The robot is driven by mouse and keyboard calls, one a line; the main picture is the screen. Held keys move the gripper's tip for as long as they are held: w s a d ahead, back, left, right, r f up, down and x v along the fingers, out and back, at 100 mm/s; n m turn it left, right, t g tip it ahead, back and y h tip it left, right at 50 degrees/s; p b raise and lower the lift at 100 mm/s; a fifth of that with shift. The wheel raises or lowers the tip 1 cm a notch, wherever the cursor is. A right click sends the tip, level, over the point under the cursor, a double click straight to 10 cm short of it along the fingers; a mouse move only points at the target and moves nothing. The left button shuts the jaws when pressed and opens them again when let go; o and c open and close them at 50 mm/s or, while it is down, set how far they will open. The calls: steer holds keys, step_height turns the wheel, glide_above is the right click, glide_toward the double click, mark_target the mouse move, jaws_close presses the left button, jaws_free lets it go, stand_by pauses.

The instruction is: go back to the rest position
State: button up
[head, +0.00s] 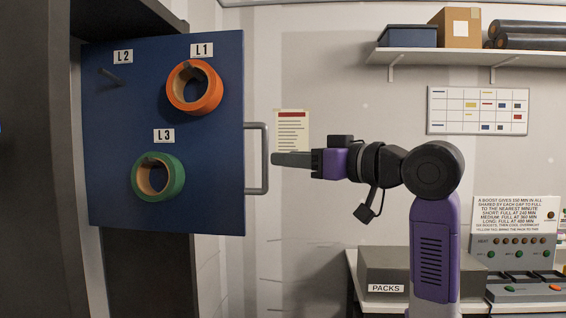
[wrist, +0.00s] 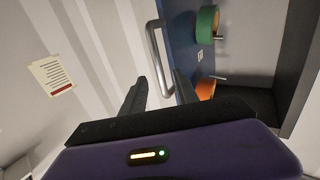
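My gripper (head: 275,158) is stretched out to the left at the height of the door handle (head: 265,158), its tips just right of the handle. In the wrist view my gripper (wrist: 161,78) has its two dark fingers spread with a gap between them. The grey handle (wrist: 158,50) shows beyond and partly in line with that gap. I see nothing gripped. Whether the fingertips reach around the handle is hard to tell, but they look slightly short of it.
The blue door panel (head: 215,130) carries an orange roll (head: 177,98) on L1 and a green roll (head: 178,182) on L3; the L2 peg (head: 110,76) is bare. A shelf (head: 470,58) is at upper right. A packs box (head: 385,268) and a charger panel (head: 515,225) stand below.

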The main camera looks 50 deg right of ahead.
stand_by(0.5)
step_height(320, 180, up, 6)
steer(key=s+d+f+m+t+h, duration=0.1)
steer(key=s+d+m+t+h, duration=0.1)
steer(key=d+t, duration=0.15)
steer(key=s+a+f+m+h, duration=0.2)
steer(key=a+f+h, duration=0.1)
steer(key=f, duration=0.8)
steer(key=s+a+f+m+h+b, duration=0.1)
steer(key=s+a+f+m+h, duration=0.1)
steer(key=f, duration=0.9)
steer(key=s+a+f+m+h, duration=0.2)
steer(key=a+f+h, duration=0.1)
steer(key=f, duration=0.7)
steer(key=s+a+f+n+g+y+b, duration=0.1)
steer(key=s+a+f+n+g+y, duration=0.2)
steer(key=s+a+f, duration=0.6)
steer(key=s+a+f+n+g+y+b, duration=0.1)
steer(key=s+a+f+n+g+y, duration=0.2)
steer(key=s+a+f, duration=0.6)
steer(key=s+f+n+y, duration=0.1)
steer(key=s+f+y, duration=0.1)
steer(key=s+f, duration=0.4)
steer(key=shift+s+a+f+g+y, duration=0.3)
steer(key=shift+s+a+g+y, duration=0.1)
steer(key=shift+s, duration=1.3)
